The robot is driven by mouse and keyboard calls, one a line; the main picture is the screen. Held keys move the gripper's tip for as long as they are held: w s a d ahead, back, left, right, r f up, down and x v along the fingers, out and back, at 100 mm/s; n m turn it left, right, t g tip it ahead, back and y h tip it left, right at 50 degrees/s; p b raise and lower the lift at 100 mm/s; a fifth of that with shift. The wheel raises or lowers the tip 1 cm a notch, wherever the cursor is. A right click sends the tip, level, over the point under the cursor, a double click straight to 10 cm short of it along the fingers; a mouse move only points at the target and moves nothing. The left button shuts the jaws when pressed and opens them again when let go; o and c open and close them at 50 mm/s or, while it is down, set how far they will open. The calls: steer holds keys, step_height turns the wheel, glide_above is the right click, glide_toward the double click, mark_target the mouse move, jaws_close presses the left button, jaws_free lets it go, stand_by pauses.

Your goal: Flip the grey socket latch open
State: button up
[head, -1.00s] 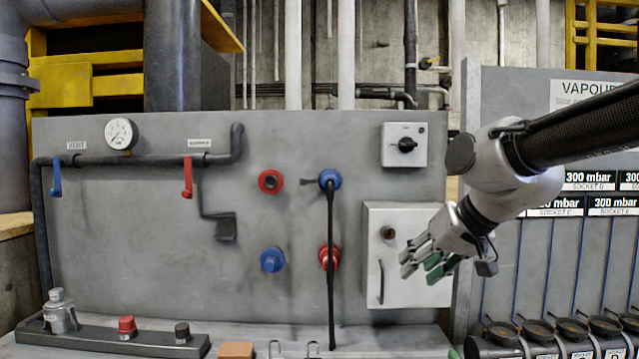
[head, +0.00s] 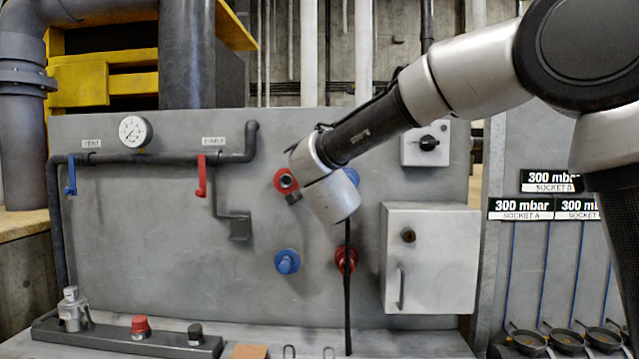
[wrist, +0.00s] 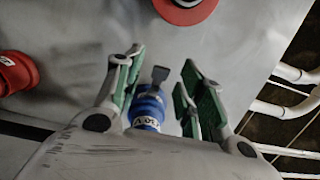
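The grey socket latch (wrist: 160,76) is a small dark grey tab. It stands out from the blue socket (wrist: 148,108), against the grey panel. In the wrist view both lie between the green-padded fingers of my gripper (wrist: 163,64), which is open, with gaps to either side. I see no clear contact with the latch. In the head view the blue socket (head: 354,178) is partly covered by my wrist. The latch and my fingers are mostly hidden there. A black hose (head: 348,290) hangs below that socket.
A red socket (head: 286,181) is left of my wrist; a blue one (head: 287,262) and a red one (head: 346,259) are below. A grey box (head: 436,258) with a handle juts out at lower right. A switch box (head: 427,144) is above it. The panel's left half has pipes and levers.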

steer(key=shift+w+a, duration=0.15)
steer(key=shift+w, duration=1.1)
steer(key=shift+c, duration=0.3)
jaws_close()
steer(key=m+h, duration=0.1)
steer(key=h, duration=0.1)
steer(key=w+m+h, duration=0.1)
steer(key=m+h, duration=0.1)
steer(key=h, duration=0.1)
steer(key=w+m+h, duration=0.1)
steer(key=m+h, duration=0.1)
steer(key=h, duration=0.1)
steer(key=shift+a+g, duration=0.25)
steer(key=shift+g, duration=0.15)
steer(key=shift+o, duration=0.3)
jaws_free()
steer(key=shift+s, duration=0.1)
